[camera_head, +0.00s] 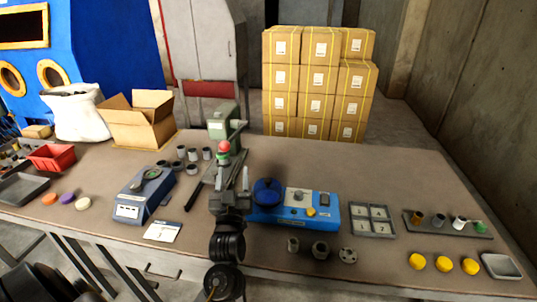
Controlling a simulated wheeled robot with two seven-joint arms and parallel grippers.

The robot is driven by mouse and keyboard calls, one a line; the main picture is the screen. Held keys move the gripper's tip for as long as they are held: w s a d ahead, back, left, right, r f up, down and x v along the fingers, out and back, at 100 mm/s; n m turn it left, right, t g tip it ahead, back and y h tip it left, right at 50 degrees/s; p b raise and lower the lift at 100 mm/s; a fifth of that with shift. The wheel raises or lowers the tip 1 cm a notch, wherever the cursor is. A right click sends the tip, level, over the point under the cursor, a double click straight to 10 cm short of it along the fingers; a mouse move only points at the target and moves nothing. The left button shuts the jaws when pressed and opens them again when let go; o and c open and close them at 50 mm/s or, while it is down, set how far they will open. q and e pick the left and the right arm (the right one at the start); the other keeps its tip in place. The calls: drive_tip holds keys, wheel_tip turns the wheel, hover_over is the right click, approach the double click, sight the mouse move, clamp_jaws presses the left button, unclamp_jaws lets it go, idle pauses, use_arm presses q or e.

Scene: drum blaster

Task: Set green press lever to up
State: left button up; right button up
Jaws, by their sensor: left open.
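The green press (226,122) stands near the middle of the table, in front of the stacked boxes. A red ball knob (223,146) with a green part below it shows in front of the press; it looks like the end of the press lever, but my gripper hides most of what lies below. My left gripper (232,176) reaches away from me over the table, with its fingers open just in front of and below the knob. I cannot tell whether they touch it. My right gripper is not in view.
A blue device (322,212) stands right of my gripper, and a blue-grey scale (133,207) stands to its left. Several grey cylinders (192,155) stand left of the press. A number tray (371,220) and yellow discs (443,264) lie at right. The table's back right is clear.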

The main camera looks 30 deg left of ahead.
sight(225, 148)
use_arm(q)
drive_tip(key=shift+n+g+y, duration=0.6)
drive_tip(key=shift+g+y, duration=0.2)
drive_tip(key=shift+y, duration=0.1)
drive_tip(key=x, duration=0.4)
drive_tip(key=a+x, duration=0.1)
drive_tip(key=x, duration=0.3)
drive_tip(key=s+a+b+x, duration=0.1)
drive_tip(key=x, duration=0.3)
drive_tip(key=shift+a, duration=0.1)
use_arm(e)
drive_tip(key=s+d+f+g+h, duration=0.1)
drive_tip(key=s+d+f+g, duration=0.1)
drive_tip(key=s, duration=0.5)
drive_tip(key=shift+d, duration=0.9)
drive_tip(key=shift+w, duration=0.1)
use_arm(q)
clamp_jaws()
drive_tip(key=shift+w+r, duration=0.1)
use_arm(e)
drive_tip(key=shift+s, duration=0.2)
